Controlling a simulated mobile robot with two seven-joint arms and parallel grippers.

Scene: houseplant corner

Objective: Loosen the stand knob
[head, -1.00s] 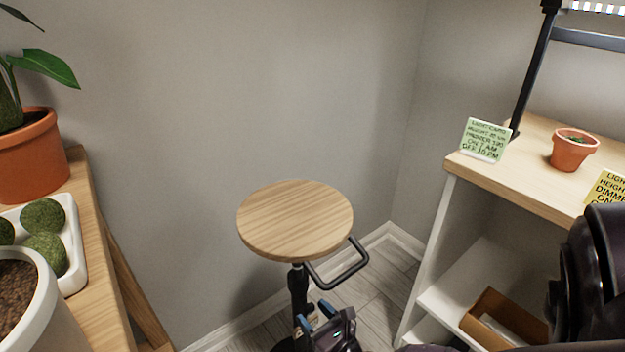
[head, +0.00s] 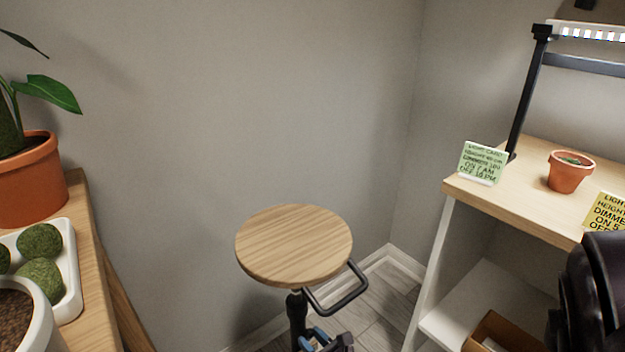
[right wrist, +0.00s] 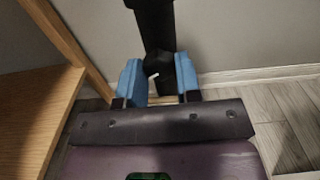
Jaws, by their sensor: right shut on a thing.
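The stand has a round wooden top (head: 294,246) on a black post (head: 297,308), in the lower middle of the head view. A black looped handle (head: 340,292) sticks out below its right side. My right gripper (head: 314,341) is at the bottom edge of the head view, beside the post and below the top. In the right wrist view its blue fingers (right wrist: 158,84) are shut on the dark stand knob (right wrist: 156,66), which has a small white mark. The knob is hidden in the head view. My left gripper is not in view.
A wooden bench (head: 97,282) with a plant pot (head: 35,183) and a white tray (head: 72,300) of moss balls is at left. A shelf (head: 520,200) with a small pot (head: 570,173) and a green card (head: 482,162) is at right. A wall stands close behind.

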